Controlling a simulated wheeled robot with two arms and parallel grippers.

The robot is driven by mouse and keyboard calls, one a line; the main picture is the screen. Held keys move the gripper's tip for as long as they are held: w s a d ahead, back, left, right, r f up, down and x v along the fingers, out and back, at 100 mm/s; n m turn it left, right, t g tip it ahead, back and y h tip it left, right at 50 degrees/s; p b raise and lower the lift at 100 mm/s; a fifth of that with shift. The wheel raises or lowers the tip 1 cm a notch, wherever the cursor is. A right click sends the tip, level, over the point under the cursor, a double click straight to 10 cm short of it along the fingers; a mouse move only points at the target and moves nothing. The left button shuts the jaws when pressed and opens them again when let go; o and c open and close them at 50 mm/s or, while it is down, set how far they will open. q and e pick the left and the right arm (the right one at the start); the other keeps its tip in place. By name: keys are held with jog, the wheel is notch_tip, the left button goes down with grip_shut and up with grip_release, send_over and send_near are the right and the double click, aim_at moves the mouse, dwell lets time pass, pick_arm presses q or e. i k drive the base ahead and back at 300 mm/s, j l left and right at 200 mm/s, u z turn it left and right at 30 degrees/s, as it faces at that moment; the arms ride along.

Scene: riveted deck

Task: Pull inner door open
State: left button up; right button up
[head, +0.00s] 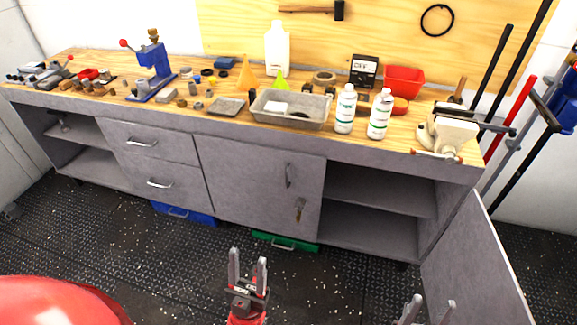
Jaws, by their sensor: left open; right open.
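The inner door (250,185) is a grey panel in the middle of the workbench front and is closed. It has an upright metal handle (288,175) near its right edge, with a small brass-coloured piece (299,208) below it. My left gripper (248,257) is open and empty, in front of and below the door, apart from the handle. My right gripper (433,302) is open and empty at the bottom edge, right of the door. Only its fingertips show.
A grey outer door (475,265) stands swung open at the right, beside open shelves (375,215). Green (284,242) and blue (184,213) cases lie under the bench. Bottles, a tray and a vise (447,130) crowd the benchtop. Deck before the bench is clear.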

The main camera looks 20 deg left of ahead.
aim_at(263, 188)
jog(key=i+j, duration=0.1)
jog(key=j, duration=0.3)
jog(key=i+j, duration=0.1)
jog(key=j, duration=0.3)
jog(key=i+j, duration=0.1)
jog(key=j, duration=0.3)
